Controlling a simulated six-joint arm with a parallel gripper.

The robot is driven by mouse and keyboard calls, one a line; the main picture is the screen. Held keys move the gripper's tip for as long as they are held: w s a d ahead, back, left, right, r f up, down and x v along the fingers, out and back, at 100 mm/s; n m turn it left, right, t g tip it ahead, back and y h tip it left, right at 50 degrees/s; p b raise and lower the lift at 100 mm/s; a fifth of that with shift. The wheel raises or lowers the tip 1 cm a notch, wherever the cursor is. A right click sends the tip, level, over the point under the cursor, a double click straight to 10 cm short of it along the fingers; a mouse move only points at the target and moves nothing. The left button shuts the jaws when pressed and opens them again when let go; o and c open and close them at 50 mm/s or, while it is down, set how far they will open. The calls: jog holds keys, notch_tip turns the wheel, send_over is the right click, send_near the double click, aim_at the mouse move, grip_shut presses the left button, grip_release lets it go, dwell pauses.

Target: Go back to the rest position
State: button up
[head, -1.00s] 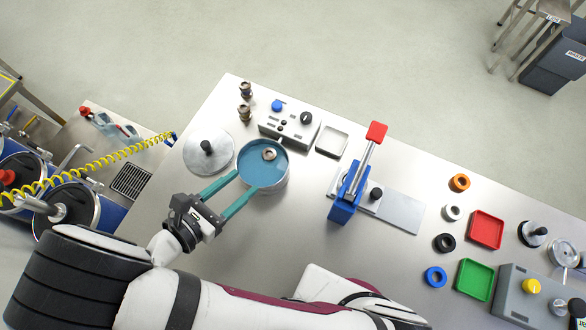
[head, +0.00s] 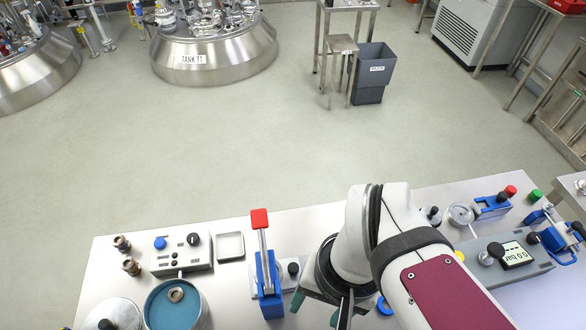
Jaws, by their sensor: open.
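My gripper (head: 317,310) is low in the head view, right of the blue and red toggle clamp (head: 267,275). Its two teal fingers are spread apart and nothing shows between them. My white arm covers most of the gripper body and part of the bench behind it. The blue-topped round pot (head: 160,314) stands at the lower left, well away from the gripper, with a small metal ring (head: 176,294) on top.
On the steel bench (head: 225,285), a control box (head: 182,256), a small square tray (head: 230,246) and two brass fittings (head: 126,255) stand at left. A gauge box (head: 497,265) and blue clamps (head: 492,207) stand at right.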

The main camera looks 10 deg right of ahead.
jog(key=shift+o, duration=2.3)
jog(key=shift+w+a+r+n, duration=0.1)
jog(key=shift+w+r+n, duration=0.1)
jog(key=shift+w+n, duration=0.15)
jog(key=shift+o, duration=0.3)
jog(key=w+a+r+n, duration=0.3)
jog(key=w+a+n, duration=0.3)
jog(key=n, duration=0.2)
jog(key=shift+w+a+h, duration=0.25)
jog(key=shift+h, duration=0.15)
jog(key=w+a+n+h, duration=0.1)
jog(key=w+a+n, duration=0.2)
jog(key=a+n, duration=1.25)
jog(key=s+a+f, duration=0.1)
jog(key=a+f, duration=0.3)
jog(key=f, duration=0.6)
jog(key=shift+a+m, duration=0.15)
jog(key=shift+m, duration=0.15)
jog(key=shift+r, duration=0.1)
